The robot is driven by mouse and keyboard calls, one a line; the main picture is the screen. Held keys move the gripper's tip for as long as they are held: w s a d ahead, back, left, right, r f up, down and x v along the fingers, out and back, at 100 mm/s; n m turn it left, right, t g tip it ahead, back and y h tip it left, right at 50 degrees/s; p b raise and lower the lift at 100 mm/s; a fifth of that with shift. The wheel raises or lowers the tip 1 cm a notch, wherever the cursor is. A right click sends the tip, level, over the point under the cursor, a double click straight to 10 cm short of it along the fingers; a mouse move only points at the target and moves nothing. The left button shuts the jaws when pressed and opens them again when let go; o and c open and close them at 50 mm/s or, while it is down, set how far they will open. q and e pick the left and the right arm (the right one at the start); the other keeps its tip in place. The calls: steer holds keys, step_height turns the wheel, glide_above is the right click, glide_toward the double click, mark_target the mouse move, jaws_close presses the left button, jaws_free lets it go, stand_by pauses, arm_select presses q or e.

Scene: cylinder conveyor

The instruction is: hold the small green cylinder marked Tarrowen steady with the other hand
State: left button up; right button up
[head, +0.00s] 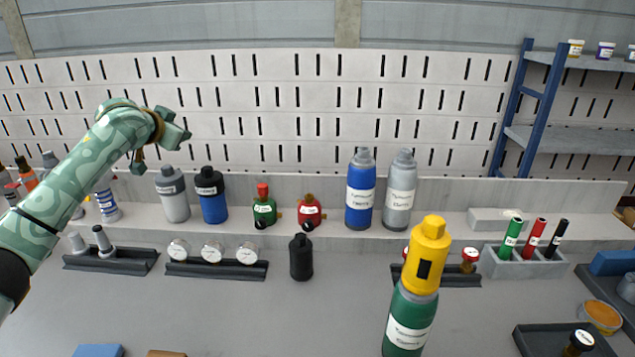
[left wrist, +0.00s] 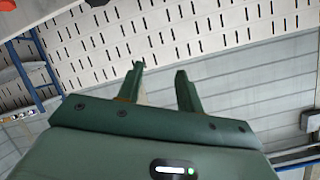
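A green cylinder (head: 408,318) with a white label and a yellow top (head: 427,248) stands upright on the near bench at centre right. I cannot read either label surely enough to tell which is Tarrowen. My left gripper (head: 160,148) is raised at the left, in front of the slotted wall and well away from both. In the left wrist view its two fingers (left wrist: 160,88) are apart with nothing between them. My right gripper is in neither view.
Grey and blue bottles (head: 360,192) line the back ledge, beside a small red cylinder (head: 309,211). A black bottle (head: 301,258) stands at mid-bench. A grey holder (head: 522,268) with coloured tubes is at right, near a dark tray (head: 535,340). Bench left of the yellow-topped cylinder is mostly clear.

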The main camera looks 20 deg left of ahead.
mark_target(406, 331)
arm_select(q)
steer(key=d+r+m+g+h, duration=0.15)
steer(key=d+h, duration=0.25)
steer(key=d, duration=0.6)
steer(key=s+d+r+m+h, duration=0.1)
steer(key=d+r+m+h, duration=0.15)
steer(key=d, duration=0.75)
steer(key=d+r+m+h, duration=0.1)
steer(key=d+m+h, duration=0.25)
steer(key=d, duration=0.65)
steer(key=s+d+f+m+g+h, duration=0.1)
steer(key=s+d+m+g+h, duration=0.3)
steer(key=s+d+g, duration=0.4)
steer(key=s+d+m, duration=0.1)
steer(key=s+d, duration=0.6)
steer(key=d, duration=0.3)
steer(key=shift+s, duration=0.3)
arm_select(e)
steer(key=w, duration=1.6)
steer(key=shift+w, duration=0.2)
arm_select(q)
steer(key=shift+d, duration=0.1)
